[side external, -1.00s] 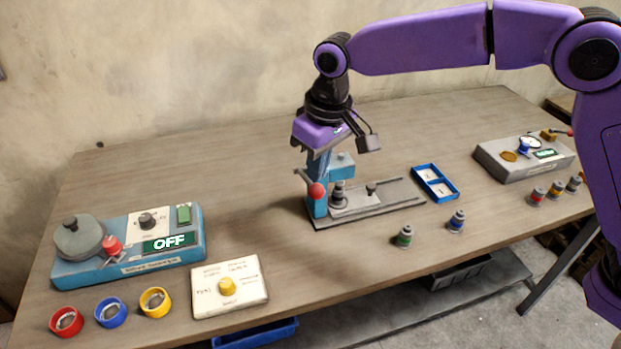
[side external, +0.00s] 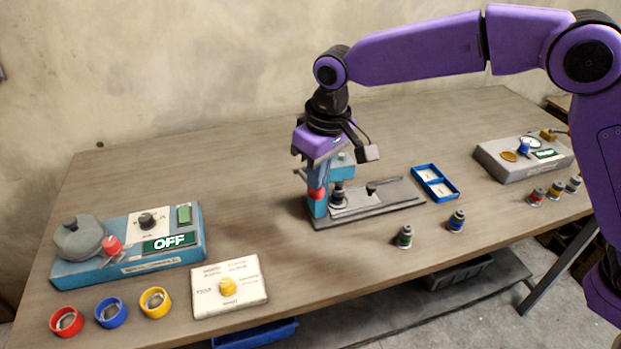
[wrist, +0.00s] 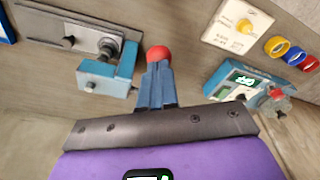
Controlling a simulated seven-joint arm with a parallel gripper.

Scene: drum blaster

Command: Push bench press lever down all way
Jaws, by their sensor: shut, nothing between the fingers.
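The bench press (side external: 343,172) is a light-blue stand on a grey base with a rail, in the middle of the table. Its lever ends in a red knob (side external: 316,194), low at the left side of the press. My gripper (side external: 317,183) points down with its blue fingers shut and empty, right at the top of the knob. In the wrist view the red knob (wrist: 158,54) shows just beyond the shut fingertips (wrist: 156,68), beside the blue press head (wrist: 108,76). The fingers seem to touch the knob, but contact is not certain. The lever bar is mostly hidden.
A blue machine (side external: 130,246) reading OFF stands at the left, with a white button panel (side external: 229,285) and coloured rings in front. A blue two-part tray (side external: 435,183) and small cylinders (side external: 404,237) lie right of the press. A grey device (side external: 522,157) stands far right.

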